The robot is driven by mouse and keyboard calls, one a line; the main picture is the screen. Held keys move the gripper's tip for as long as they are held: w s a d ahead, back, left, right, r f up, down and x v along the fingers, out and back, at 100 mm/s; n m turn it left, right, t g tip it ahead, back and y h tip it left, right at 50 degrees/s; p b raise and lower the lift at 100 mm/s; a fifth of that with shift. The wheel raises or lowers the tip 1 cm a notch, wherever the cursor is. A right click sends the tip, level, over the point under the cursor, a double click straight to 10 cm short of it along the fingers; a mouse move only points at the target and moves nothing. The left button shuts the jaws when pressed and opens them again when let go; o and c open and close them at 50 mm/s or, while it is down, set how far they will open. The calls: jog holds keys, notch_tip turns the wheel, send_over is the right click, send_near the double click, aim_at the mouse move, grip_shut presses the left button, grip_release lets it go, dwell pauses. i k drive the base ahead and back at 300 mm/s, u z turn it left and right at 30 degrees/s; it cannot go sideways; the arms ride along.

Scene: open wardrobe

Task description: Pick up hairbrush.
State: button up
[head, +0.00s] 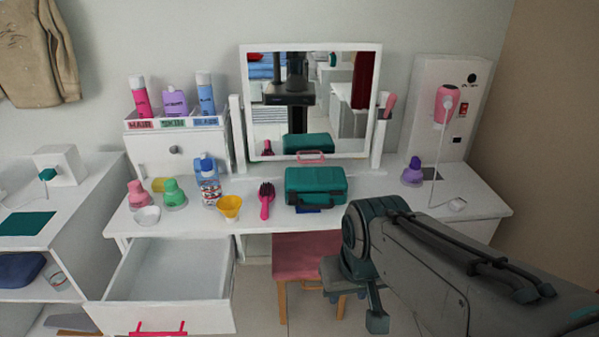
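The hairbrush (266,200) lies on the white vanity table, left of the teal case. It has a pink handle pointing toward the front edge and a dark bristled head toward the mirror. My gripper (355,308) hangs in front of the table at the lower right, below the tabletop edge and well to the right of the hairbrush. Its fingers appear apart with nothing between them; my arm partly hides it.
The teal case (315,186) stands right of the hairbrush, a yellow bowl (229,207) left of it. The mirror (312,100) rises behind. An open drawer (165,275) juts out at lower left. A pink stool (300,255) stands below. Bottles and jars fill the left tabletop.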

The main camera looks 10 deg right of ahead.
aim_at(267, 192)
jog(key=z, duration=0.1)
jog(key=i, duration=1.15)
jog(key=u, duration=0.5)
